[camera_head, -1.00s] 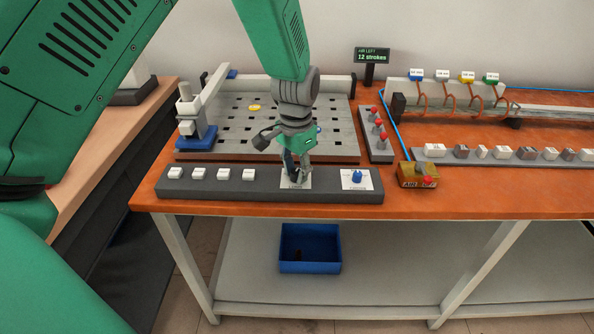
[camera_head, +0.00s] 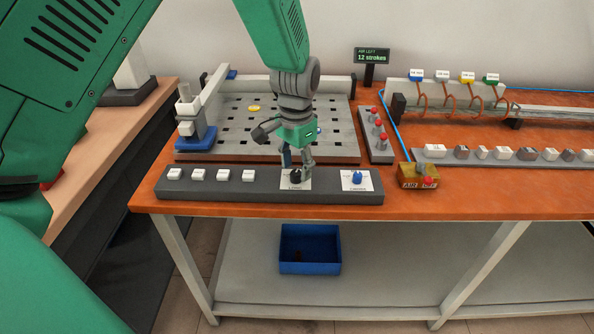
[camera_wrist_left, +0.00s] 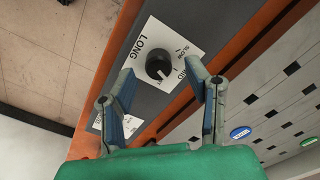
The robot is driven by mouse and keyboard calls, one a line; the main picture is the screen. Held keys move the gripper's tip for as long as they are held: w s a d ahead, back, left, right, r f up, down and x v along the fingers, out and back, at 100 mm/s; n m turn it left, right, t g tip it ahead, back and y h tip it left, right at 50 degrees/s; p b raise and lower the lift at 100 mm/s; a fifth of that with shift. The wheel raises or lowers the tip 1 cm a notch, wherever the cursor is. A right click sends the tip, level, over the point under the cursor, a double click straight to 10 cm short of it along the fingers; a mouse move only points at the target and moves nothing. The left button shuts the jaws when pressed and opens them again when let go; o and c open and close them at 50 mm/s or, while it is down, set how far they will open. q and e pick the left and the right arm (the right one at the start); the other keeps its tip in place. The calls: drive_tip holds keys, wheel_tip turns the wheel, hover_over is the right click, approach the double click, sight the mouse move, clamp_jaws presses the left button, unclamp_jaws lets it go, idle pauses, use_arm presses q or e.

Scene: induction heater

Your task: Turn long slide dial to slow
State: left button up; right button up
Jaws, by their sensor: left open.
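The long slide dial is a round black knob (camera_head: 296,176) on a white plate (camera_head: 306,184) on the grey front panel. In the left wrist view the knob (camera_wrist_left: 159,66) sits by the printed word LONG, with smaller lettering including SLOW on its other side. A short light mark shows on the knob's lower right side in that view. My left gripper (camera_head: 298,164) is open just above the knob, pointing down. In the wrist view its fingers (camera_wrist_left: 161,72) stand on either side of the knob, apparently clear of it. My right gripper is not in view.
A blue knob (camera_head: 356,177) on another white plate is right of the dial. Several white switches (camera_head: 222,174) are to the left. A perforated plate (camera_head: 235,140) lies behind. Red buttons (camera_head: 377,125) and a yellow box (camera_head: 405,181) stand to the right.

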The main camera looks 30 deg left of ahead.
sight(296, 172)
use_arm(q)
wheel_tip(296, 172, up, 10)
idle(0.3)
drive_tip(key=shift+r, duration=0.1)
